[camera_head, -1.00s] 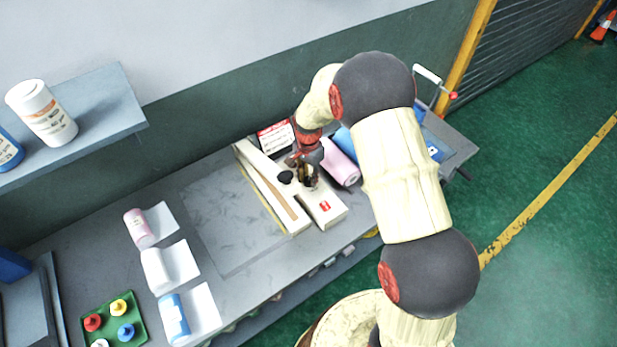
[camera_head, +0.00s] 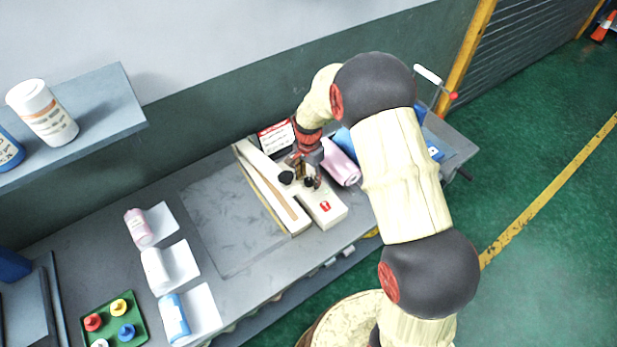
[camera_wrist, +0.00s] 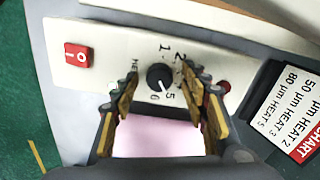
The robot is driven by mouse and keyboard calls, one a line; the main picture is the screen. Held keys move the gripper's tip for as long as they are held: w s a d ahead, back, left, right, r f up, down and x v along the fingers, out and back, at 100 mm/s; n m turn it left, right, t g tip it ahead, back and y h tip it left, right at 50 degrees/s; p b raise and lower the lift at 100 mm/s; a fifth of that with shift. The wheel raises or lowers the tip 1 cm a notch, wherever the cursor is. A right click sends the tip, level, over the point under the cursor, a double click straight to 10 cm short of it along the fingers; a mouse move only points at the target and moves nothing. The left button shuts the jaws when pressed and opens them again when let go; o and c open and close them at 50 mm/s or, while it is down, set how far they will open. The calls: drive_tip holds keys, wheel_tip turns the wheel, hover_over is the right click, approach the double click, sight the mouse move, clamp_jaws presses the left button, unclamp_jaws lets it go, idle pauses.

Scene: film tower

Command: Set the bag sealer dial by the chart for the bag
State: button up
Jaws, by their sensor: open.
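The bag sealer (camera_head: 270,190) is a cream machine on the bench. Its black round dial (camera_wrist: 160,77) sits on the cream panel, with numbers including 1, 2, 5 and 6 around it. The dial's pointer is too unclear to read. My gripper (camera_wrist: 158,82) is open, its fingers either side of the dial, apparently apart from it. In the head view my gripper (camera_head: 308,174) is above the sealer's panel. The chart (camera_wrist: 290,110), red and white, is cut off at the right of the wrist view; it lists micron thicknesses with HEAT numbers. The chart (camera_head: 275,136) also stands behind the sealer.
A red rocker switch (camera_wrist: 77,55) and a red lamp (camera_wrist: 224,87) flank the dial. A pink roll (camera_head: 340,162) lies right of the sealer. Pouches (camera_head: 170,266) and a green tray (camera_head: 114,320) of coloured pieces are at left. The bench between is clear.

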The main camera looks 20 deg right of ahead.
sight(309, 180)
wheel_tip(309, 180, up, 12)
idle(0.6)
idle(0.4)
drive_tip(key=s+r+n+t+b, duration=0.3)
drive_tip(key=s+r+n+b, duration=0.15)
drive_tip(key=s+r, duration=0.8)
drive_tip(key=s+r+n+t+b, duration=0.2)
drive_tip(key=s+n, duration=0.5)
drive_tip(key=s, duration=1)
drive_tip(key=shift+s+r+t+b, duration=0.25)
drive_tip(key=shift+s+t+b, duration=0.1)
drive_tip(key=shift+b, duration=0.3)
